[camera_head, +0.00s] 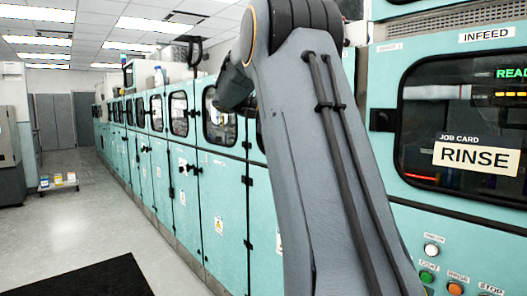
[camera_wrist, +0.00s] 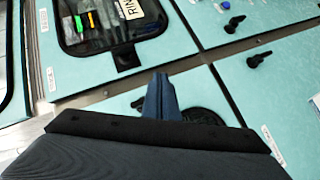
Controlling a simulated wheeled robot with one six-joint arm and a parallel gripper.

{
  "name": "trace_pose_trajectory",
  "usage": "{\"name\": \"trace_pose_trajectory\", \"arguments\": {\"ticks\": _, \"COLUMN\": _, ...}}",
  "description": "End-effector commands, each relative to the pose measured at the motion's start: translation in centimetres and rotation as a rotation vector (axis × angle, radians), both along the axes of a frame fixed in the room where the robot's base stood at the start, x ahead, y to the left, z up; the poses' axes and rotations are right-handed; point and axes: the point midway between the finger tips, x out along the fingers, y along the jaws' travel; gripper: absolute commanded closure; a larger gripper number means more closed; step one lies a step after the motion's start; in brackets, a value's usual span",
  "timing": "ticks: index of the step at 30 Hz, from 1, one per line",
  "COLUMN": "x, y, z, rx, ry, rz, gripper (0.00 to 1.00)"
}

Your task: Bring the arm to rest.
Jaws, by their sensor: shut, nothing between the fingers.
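My arm (camera_head: 320,150) rises large through the middle of the head view and bends at a joint near the top. A darker part of it shows to the left, in front of the teal machine row. My gripper (camera_wrist: 161,97) shows in the wrist view as narrow blue-grey fingers, closed together with nothing held. The fingers point towards teal panels with black latches and appear apart from them, though the distance is hard to judge. I cannot make out the fingertips in the head view.
A teal machine (camera_head: 460,240) with an INFEED label, a RINSE job card (camera_head: 474,156) and buttons stands close on the right. Teal cabinets (camera_head: 222,205) with windows and latches run back along the aisle. The grey floor (camera_head: 70,225) at left is open, with a low cart (camera_head: 58,183) and black mat (camera_head: 85,280).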

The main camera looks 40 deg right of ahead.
Motion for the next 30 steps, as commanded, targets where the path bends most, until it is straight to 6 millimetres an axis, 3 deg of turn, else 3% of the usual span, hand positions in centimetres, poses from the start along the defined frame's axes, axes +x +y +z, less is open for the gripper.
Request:
{"name": "trace_pose_trajectory", "arguments": {"ticks": 8, "x": 0.2, "y": 0.4, "z": -0.7, "rx": 0.024, "ry": 0.007, "rz": 0.021, "gripper": 1.00}}
{"name": "trace_pose_trajectory", "arguments": {"ticks": 11, "x": 0.6, "y": 1.7, "z": -3.6, "rx": 0.116, "ry": 0.027, "rz": 0.091, "gripper": 1.00}}
{"name": "trace_pose_trajectory", "arguments": {"ticks": 14, "x": 0.9, "y": 4.4, "z": -8.5, "rx": 0.271, "ry": 0.055, "rz": 0.207, "gripper": 1.00}}
{"name": "trace_pose_trajectory", "arguments": {"ticks": 18, "x": 0.3, "y": 10.0, "z": -16.4, "rx": 0.519, "ry": 0.080, "rz": 0.382, "gripper": 1.00}}
{"name": "trace_pose_trajectory", "arguments": {"ticks": 22, "x": -1.4, "y": 16.0, "z": -22.9, "rx": 0.727, "ry": 0.076, "rz": 0.521, "gripper": 1.00}}
{"name": "trace_pose_trajectory", "arguments": {"ticks": 30, "x": -8.1, "y": 29.3, "z": -33.7, "rx": 1.089, "ry": -0.015, "rz": 0.747, "gripper": 1.00}}
